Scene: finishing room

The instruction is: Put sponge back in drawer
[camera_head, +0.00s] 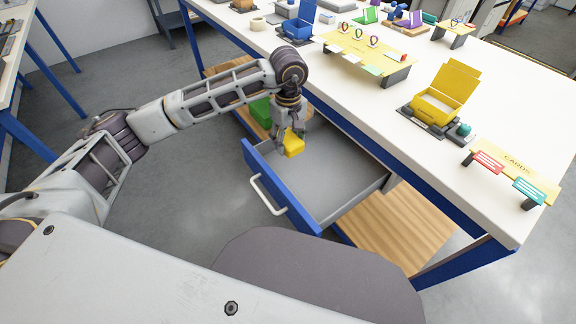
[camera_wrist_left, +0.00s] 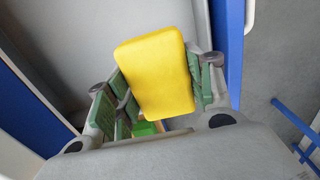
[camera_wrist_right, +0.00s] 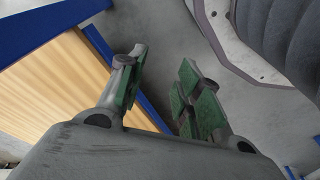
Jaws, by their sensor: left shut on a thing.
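A yellow sponge (camera_head: 293,144) is held in my left gripper (camera_head: 287,132), over the left end of the open drawer (camera_head: 325,172). In the left wrist view the yellow sponge (camera_wrist_left: 158,72) sits between the green-padded fingers of my left gripper (camera_wrist_left: 158,90), which are shut on it. The drawer has a blue front (camera_head: 277,187) with a pale handle, and its grey floor looks empty. I cannot tell how high the sponge is above the floor. My right gripper (camera_wrist_right: 155,85) shows only in the right wrist view; its fingers are apart with nothing between them.
The white worktable (camera_head: 420,150) stands above the drawer, with a yellow box (camera_head: 438,104), a blue box (camera_head: 297,29) and card stands on it. A wooden lower shelf (camera_head: 395,235) lies below. A green bin (camera_head: 261,112) is behind the gripper. Open floor lies to the left.

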